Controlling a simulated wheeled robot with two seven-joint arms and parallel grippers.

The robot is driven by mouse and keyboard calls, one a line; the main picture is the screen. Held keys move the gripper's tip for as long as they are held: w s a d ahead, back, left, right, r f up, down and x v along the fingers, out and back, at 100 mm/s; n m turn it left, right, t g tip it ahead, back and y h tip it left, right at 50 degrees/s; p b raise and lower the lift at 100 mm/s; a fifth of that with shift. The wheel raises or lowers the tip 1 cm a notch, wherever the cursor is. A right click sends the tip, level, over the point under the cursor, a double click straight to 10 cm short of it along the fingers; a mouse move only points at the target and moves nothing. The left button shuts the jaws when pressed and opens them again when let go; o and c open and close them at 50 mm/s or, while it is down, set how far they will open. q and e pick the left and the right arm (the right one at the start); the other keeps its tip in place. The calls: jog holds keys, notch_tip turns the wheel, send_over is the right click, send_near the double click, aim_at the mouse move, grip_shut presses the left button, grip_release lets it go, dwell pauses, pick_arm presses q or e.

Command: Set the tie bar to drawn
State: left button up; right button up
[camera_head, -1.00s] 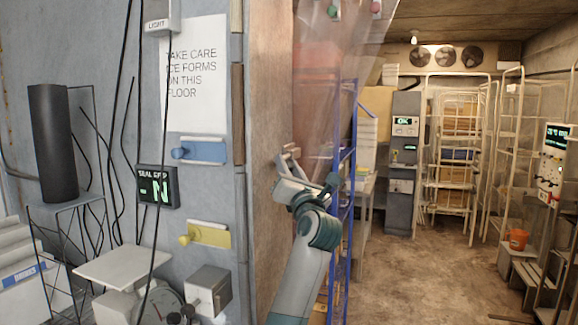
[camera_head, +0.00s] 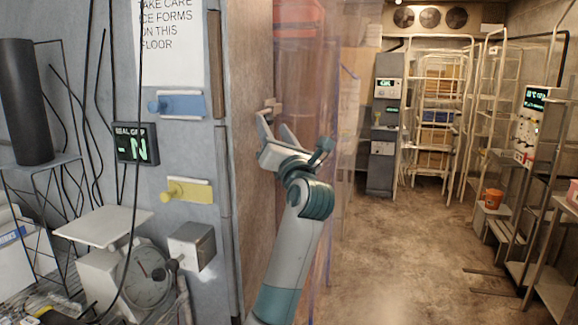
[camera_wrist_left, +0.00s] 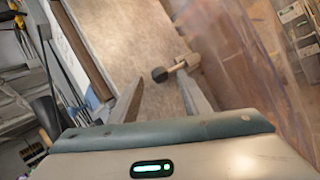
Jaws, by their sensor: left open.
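A small lever with a dark ball knob (camera_wrist_left: 160,75) and a tan block (camera_wrist_left: 186,62) sticks out from the brown door-jamb face in the left wrist view. It looks like the tie bar. In the head view a small pinkish-tan fitting (camera_head: 271,104) shows on the jamb just beyond my left gripper (camera_head: 276,127). My left gripper is open, its fingers pointing up toward the fitting. In the left wrist view the knob lies between the two fingertips (camera_wrist_left: 160,84); I cannot tell whether they touch it. My right gripper is not in view.
A clear strip curtain (camera_head: 330,150) hangs right of the jamb, close to my left arm. The wall left of it carries a blue lever (camera_head: 180,104), a yellow lever (camera_head: 188,191) and a seal display (camera_head: 135,143). The freezer floor (camera_head: 400,245) beyond is mostly clear.

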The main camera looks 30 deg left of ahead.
pick_arm(q)
jog(key=b+v, duration=0.3)
jog(key=v, duration=0.9)
jog(key=shift+b, duration=0.4)
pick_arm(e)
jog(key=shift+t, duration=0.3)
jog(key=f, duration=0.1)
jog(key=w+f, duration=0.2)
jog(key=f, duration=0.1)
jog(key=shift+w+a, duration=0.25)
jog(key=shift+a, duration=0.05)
pick_arm(q)
jog(key=shift+s, duration=0.1)
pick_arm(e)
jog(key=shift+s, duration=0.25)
